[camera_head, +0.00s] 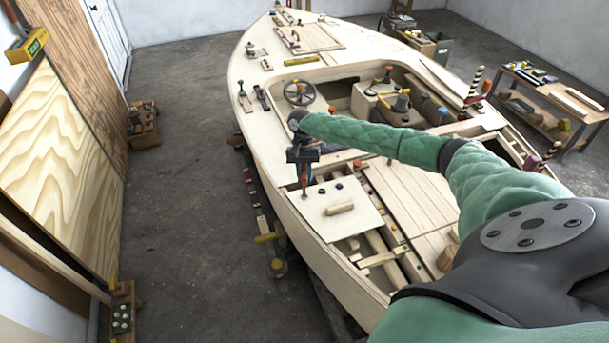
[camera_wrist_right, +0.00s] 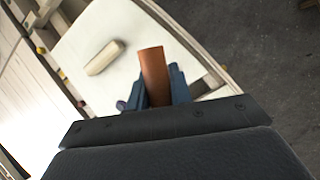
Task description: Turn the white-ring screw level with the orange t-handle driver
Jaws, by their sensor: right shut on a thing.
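My right gripper (camera_head: 303,162) is shut on the orange t-handle driver (camera_head: 304,178), which hangs upright with its tip at or just above the left corner of a pale hatch panel (camera_head: 342,224). I cannot tell if the tip touches. In the right wrist view the driver's orange handle (camera_wrist_right: 154,72) stands between the two blue-grey fingers, over the same pale panel (camera_wrist_right: 115,45). The white-ring screw cannot be made out; the driver and gripper may hide it. Two small dark fittings (camera_head: 338,186) show on the panel right of the driver. My left gripper is not in view.
A wooden grip block (camera_head: 340,208) sits on the panel. The plywood hull (camera_head: 262,130) spreads around it, with a steering wheel (camera_head: 299,92) and several fittings behind. My right arm crosses above the deck. Floor left of the hull is mostly clear.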

